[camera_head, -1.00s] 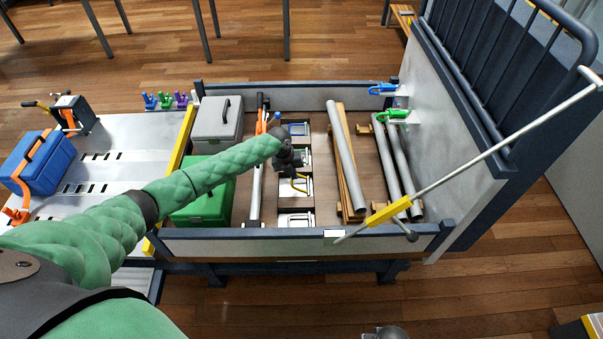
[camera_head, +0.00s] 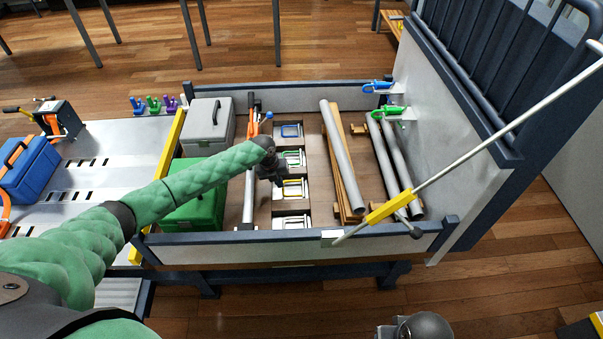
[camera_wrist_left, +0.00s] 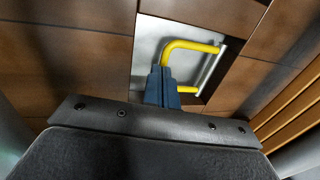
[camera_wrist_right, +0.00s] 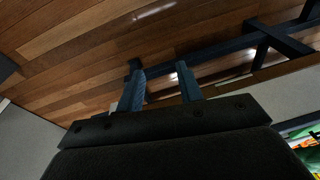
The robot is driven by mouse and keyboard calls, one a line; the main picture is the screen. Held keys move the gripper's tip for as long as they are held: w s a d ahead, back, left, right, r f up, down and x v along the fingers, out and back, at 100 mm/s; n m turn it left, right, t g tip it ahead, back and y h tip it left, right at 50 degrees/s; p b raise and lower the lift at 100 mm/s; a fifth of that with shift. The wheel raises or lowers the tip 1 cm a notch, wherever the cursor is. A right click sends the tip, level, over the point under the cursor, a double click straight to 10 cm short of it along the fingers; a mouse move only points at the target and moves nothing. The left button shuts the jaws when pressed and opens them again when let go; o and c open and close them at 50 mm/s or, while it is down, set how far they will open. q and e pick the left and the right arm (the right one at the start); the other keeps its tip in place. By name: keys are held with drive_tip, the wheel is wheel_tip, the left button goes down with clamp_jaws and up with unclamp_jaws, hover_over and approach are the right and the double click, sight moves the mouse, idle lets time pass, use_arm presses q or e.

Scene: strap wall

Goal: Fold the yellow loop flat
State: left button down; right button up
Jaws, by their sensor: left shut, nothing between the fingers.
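The yellow loop (camera_head: 293,184) is in a silver recessed plate, in the row of plates on the bed floor. In the left wrist view the yellow loop (camera_wrist_left: 195,45) has a silver bar across its right end and looks flat or nearly flat against the plate. My left gripper (camera_head: 279,184) is by the loop's left side. In the left wrist view my left fingertips (camera_wrist_left: 162,72) are together and empty, close to the loop; they cover part of it. My right gripper (camera_wrist_right: 160,75) is open and empty, over the wooden floor, away from the loop.
Grey pipes (camera_head: 345,155) lie to the right. A green case (camera_head: 195,205) stands left. A long rod with a yellow sleeve (camera_head: 390,208) crosses the front right corner.

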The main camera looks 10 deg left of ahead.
use_arm(q)
drive_tip(key=shift+a+f+b, duration=0.1)
drive_tip(key=shift+f+b, duration=0.25)
drive_tip(key=shift+f, duration=0.05)
use_arm(e)
drive_tip(key=shift+w+a+f, duration=0.25)
drive_tip(key=shift+a+f, duration=0.35)
drive_tip(key=shift+f, duration=0.1)
